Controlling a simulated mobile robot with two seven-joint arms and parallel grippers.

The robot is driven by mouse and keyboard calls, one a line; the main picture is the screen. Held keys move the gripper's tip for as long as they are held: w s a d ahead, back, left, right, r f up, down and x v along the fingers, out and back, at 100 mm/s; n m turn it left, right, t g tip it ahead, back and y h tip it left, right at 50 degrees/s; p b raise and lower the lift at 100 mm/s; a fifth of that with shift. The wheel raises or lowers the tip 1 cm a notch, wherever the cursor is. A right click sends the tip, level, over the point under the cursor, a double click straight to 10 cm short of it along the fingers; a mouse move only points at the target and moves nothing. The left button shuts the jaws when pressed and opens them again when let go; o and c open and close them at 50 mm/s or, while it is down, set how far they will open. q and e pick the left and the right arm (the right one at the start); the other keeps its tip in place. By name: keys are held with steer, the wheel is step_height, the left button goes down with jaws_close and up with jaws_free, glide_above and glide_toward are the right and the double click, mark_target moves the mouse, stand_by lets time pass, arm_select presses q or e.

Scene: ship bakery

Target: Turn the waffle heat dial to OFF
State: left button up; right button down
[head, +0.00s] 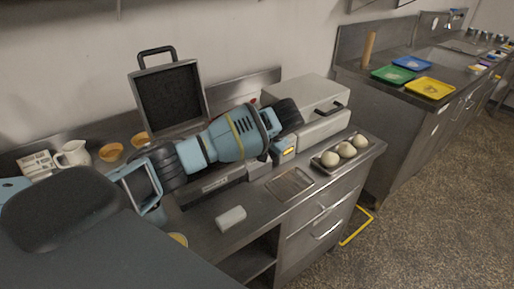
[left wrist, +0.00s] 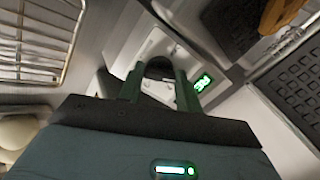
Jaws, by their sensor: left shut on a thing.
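The waffle maker's dark, round heat dial (left wrist: 158,68) is on a light panel in the left wrist view. A green lit display (left wrist: 203,83) is on its right; its digits are blurred. My left gripper (left wrist: 158,84) is shut on the dial, with one finger at each side. The dial's marking is not readable. In the head view the waffle maker's open lid (head: 170,97) stands upright, and my left arm crosses in front of the base. The dial and fingertips cannot be made out there. My right gripper is not in view.
A grey box-shaped appliance (head: 305,100) stands right of the lid. A tray of pale dough balls (head: 330,158) is at the counter's right end. A white block (head: 231,219) lies near the front edge. A jug (head: 74,153) and orange bowls (head: 111,152) are at left.

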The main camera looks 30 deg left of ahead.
arm_select(q)
steer(key=n, duration=0.6)
steer(key=shift+n+h, duration=0.3)
steer(key=n, duration=0.4)
steer(key=shift+n, duration=1.2)
steer(key=shift+r+t, duration=0.1)
steer(key=shift+t, duration=0.2)
steer(key=o, duration=1)
